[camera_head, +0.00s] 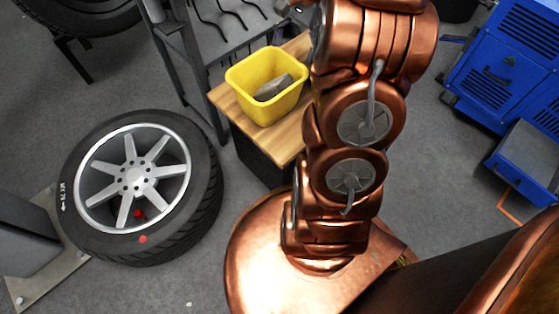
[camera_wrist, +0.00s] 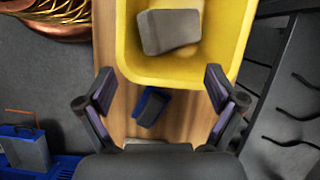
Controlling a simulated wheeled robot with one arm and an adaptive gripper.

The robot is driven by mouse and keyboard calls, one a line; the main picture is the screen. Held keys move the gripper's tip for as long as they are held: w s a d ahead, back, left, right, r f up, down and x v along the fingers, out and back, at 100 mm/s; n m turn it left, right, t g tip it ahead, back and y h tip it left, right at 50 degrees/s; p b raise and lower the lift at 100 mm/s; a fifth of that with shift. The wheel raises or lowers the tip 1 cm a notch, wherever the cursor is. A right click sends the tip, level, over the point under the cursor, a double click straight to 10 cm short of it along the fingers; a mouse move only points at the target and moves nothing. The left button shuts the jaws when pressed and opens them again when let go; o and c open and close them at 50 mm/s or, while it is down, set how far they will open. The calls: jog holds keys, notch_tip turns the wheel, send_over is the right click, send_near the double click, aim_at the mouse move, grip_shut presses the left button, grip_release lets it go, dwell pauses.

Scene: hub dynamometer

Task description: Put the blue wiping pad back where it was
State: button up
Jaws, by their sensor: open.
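A small blue and dark-grey block, which looks like the blue wiping pad (camera_wrist: 152,107), lies on the wooden tabletop (camera_wrist: 118,122) just outside the yellow bin. My gripper (camera_wrist: 158,82) is open and empty, its two fingers spread to either side of the view with the pad between and below them in the picture. I cannot tell its height above the table. The yellow bin (camera_wrist: 215,72) holds a grey block (camera_wrist: 170,31); the bin also shows in the head view (camera_head: 237,87). In the head view my arm hides the pad and gripper.
A greyish thing (camera_wrist: 145,141) shows partly at the gripper's base. A dark metal rack (camera_head: 190,60) stands close behind the table. A wheel with a tyre (camera_head: 205,185) lies at the left. Blue cabinets (camera_head: 500,65) stand at the right. Grey floor (camera_head: 440,190) is clear between.

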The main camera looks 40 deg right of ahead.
jog(key=s+a+r+n+g+h, duration=0.1)
jog(key=s+a+n, duration=0.35)
jog(key=a, duration=0.35)
jog(key=s+a+r+n+g+h, duration=0.1)
jog(key=s+a+n, duration=0.3)
jog(key=a, duration=0.5)
jog(key=s+a+f+n+h, duration=0.1)
jog(key=s+a+n, duration=0.1)
jog(key=s, duration=0.5)
jog(key=s+a+f+n+g+h, duration=0.1)
jog(key=s+a+n, duration=0.2)
jog(key=s+n, duration=0.2)
jog(key=s, duration=0.2)
jog(key=shift+s+a+f, duration=0.15)
jog(key=shift+s+a, duration=0.15)
notch_tip(320, 180, up, 39)
jog(key=w+t+p, duration=0.1)
jog(key=p, duration=3.6)
jog(key=shift+r+t, duration=0.2)
jog(key=shift+t, duration=0.2)
